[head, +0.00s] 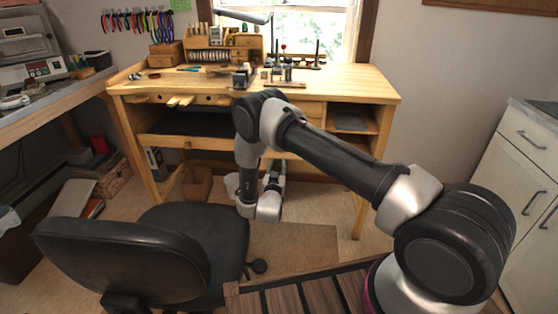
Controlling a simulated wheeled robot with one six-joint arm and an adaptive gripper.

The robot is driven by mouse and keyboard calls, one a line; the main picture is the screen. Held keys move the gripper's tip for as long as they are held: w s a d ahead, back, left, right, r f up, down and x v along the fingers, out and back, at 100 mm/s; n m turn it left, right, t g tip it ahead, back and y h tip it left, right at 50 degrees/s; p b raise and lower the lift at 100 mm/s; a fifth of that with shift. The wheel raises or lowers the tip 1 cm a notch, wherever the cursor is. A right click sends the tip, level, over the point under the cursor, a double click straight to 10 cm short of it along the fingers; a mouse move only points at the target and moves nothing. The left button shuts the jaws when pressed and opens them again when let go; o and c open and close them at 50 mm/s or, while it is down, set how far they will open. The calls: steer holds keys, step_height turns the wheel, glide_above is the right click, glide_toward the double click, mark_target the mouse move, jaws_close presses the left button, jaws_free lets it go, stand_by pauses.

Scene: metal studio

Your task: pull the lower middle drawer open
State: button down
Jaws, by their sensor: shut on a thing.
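The wooden workbench (365,90) stands ahead, with drawers under its top. An upper drawer front (312,108) shows right of my arm's elbow. The lower middle drawer is mostly hidden behind my arm, so I cannot tell how far out it is. My gripper (277,164) is low under the bench's middle, beyond my wrist, pointing away towards the bench. It is small and partly covered here. It is shut at the lower drawer's front edge, on what seems to be its handle; the contact itself is not clear.
A black office chair (120,255) stands at the front left, close to my wrist. An open shelf (352,120) is at the bench's right. White cabinets (525,160) stand at the far right. The floor between bench and cabinets (400,215) is clear.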

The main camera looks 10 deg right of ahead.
steer(key=v, duration=0.8)
steer(key=c, duration=1.1)
jaws_free()
steer(key=shift+s, duration=0.1)
steer(key=v, duration=1.2)
steer(key=shift+r, duration=0.1)
